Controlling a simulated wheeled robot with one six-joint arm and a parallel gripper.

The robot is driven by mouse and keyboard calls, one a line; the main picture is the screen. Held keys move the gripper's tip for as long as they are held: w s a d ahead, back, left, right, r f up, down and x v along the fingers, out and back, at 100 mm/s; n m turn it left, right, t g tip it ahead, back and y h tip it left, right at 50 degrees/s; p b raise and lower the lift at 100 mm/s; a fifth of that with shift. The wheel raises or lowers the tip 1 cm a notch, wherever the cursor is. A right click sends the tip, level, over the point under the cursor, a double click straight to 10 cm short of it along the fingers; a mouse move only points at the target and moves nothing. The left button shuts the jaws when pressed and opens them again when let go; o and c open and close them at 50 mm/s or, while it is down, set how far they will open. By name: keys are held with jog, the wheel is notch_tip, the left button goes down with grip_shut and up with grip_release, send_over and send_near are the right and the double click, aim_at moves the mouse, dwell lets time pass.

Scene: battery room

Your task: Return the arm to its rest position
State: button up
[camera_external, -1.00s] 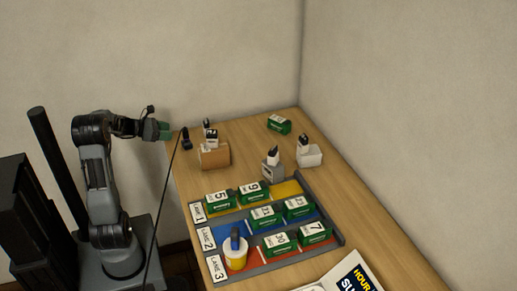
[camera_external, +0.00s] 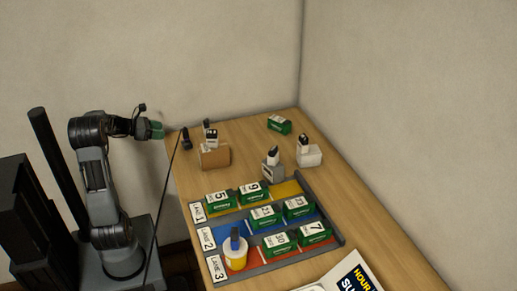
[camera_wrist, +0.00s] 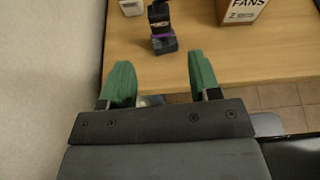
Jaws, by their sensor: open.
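My gripper (camera_external: 158,130) is at the left of the external view, beside the table's far left corner, with my arm raised and bent at the elbow. In the wrist view my gripper (camera_wrist: 160,80) shows two green fingers set wide apart with nothing between them. It is open and empty. A small dark object (camera_wrist: 161,28) stands on the table beyond the fingertips; it also shows in the external view (camera_external: 186,139), a little right of my gripper and apart from it.
The wooden table (camera_external: 245,138) holds a lane tray (camera_external: 340,238) with several green boxes and a white-and-yellow container (camera_external: 235,257). A brown box (camera_external: 215,157), grey block (camera_external: 272,169), white block (camera_external: 309,157) and green box (camera_external: 279,124) stand behind. Walls close the back and right.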

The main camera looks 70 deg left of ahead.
jog(key=s+a+f+n+g+y, duration=0.1)
jog(key=s+a+n+g+y, duration=0.25)
jog(key=n, duration=0.75)
jog(key=s+a+n+g+y, duration=0.1)
jog(key=a+n+g+y, duration=0.35)
jog(key=n, duration=0.65)
jog(key=w+d+r+n+h+p, duration=0.2)
jog(key=d+n, duration=0.2)
jog(key=d, duration=1.1)
jog(key=w+d+r+n+g+h+p, duration=0.1)
jog(key=d+n, duration=0.4)
jog(key=d, duration=1.1)
jog(key=w+d+r+n+g+h+p, duration=0.1)
jog(key=w+d+r+n+h+p, duration=0.2)
jog(key=d, duration=1.3)
jog(key=shift+w+d+r+n+h+p, duration=0.25)
jog(key=shift+w+n+h+p, duration=0.2)
jog(key=shift+n+h+p, duration=0.55)
